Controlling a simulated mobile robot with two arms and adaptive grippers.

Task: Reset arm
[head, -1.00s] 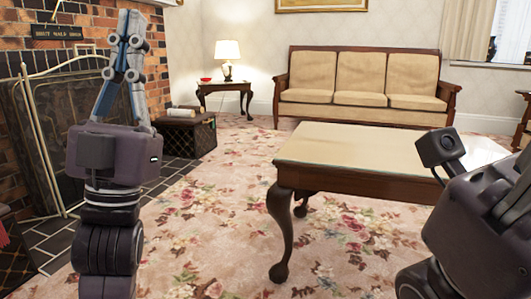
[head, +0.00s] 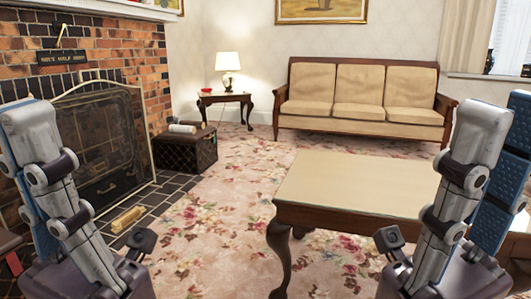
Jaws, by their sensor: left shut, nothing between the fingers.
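My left gripper (head: 30,115) stands at the lower left with its grey, blue-backed fingers pointing up. It is shut and holds nothing, and part of it is cut off by the left edge. My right gripper (head: 496,115) stands upright at the lower right, partly cut off by the right edge. Its grey finger and blue-padded finger show apart, with nothing seen between them. Both grippers are in the near foreground.
A wooden coffee table (head: 355,185) stands between the grippers, close to the right one. A fireplace screen (head: 105,140) and a dark box (head: 186,150) are at left. A sofa (head: 357,105) and lamp table (head: 224,99) stand behind. Floral carpet (head: 220,225) lies clear.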

